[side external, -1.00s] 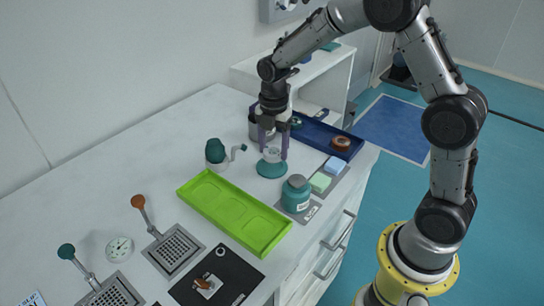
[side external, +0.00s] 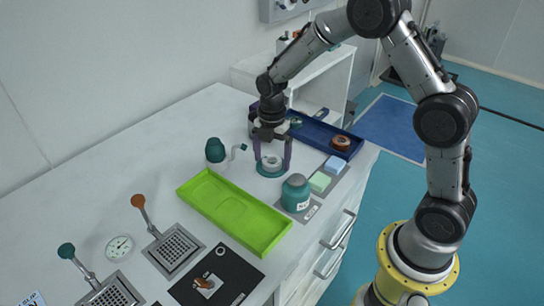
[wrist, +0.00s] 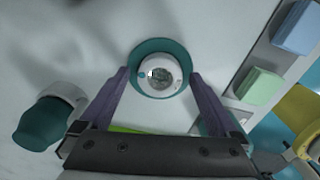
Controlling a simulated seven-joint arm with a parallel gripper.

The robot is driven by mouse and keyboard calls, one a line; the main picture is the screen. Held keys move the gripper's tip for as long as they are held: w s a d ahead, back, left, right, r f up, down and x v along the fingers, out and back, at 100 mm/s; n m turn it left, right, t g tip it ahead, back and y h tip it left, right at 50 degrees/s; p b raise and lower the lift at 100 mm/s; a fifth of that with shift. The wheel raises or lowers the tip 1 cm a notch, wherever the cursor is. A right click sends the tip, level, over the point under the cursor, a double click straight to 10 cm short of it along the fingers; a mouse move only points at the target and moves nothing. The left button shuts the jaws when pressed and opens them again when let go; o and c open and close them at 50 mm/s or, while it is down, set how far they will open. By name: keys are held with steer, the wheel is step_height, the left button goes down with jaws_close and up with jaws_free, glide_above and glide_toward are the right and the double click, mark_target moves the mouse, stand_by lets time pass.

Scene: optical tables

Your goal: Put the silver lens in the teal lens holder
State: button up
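The teal lens holder (side external: 271,172) stands on the white table in front of the wall. In the wrist view its teal rim (wrist: 137,60) surrounds a white ring with the round silver lens (wrist: 160,76) in the middle. The lens appears seated in the holder, though its exact depth is hard to tell. My gripper (side external: 273,162) is above the holder with its purple fingers spread, one on each side. In the wrist view the fingers are apart from the lens, with nothing held between them.
A lime tray (side external: 265,237) lies in front, and a navy tray (side external: 318,127) behind.

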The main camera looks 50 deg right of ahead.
mark_target(272, 161)
step_height(272, 161, up, 12)
steer(key=s+a+r+m+t, duration=0.1)
steer(key=s+r+m+t, duration=0.1)
steer(key=s+r+m, duration=0.5)
steer(key=s+a+m+t, duration=0.2)
steer(key=s+m+t, duration=0.1)
steer(key=s+m, duration=1)
steer(key=s, duration=0.5)
steer(key=shift+s+r+t, duration=0.15)
steer(key=shift+s+t, duration=0.15)
steer(key=shift+s, duration=0.1)
stand_by(1.5)
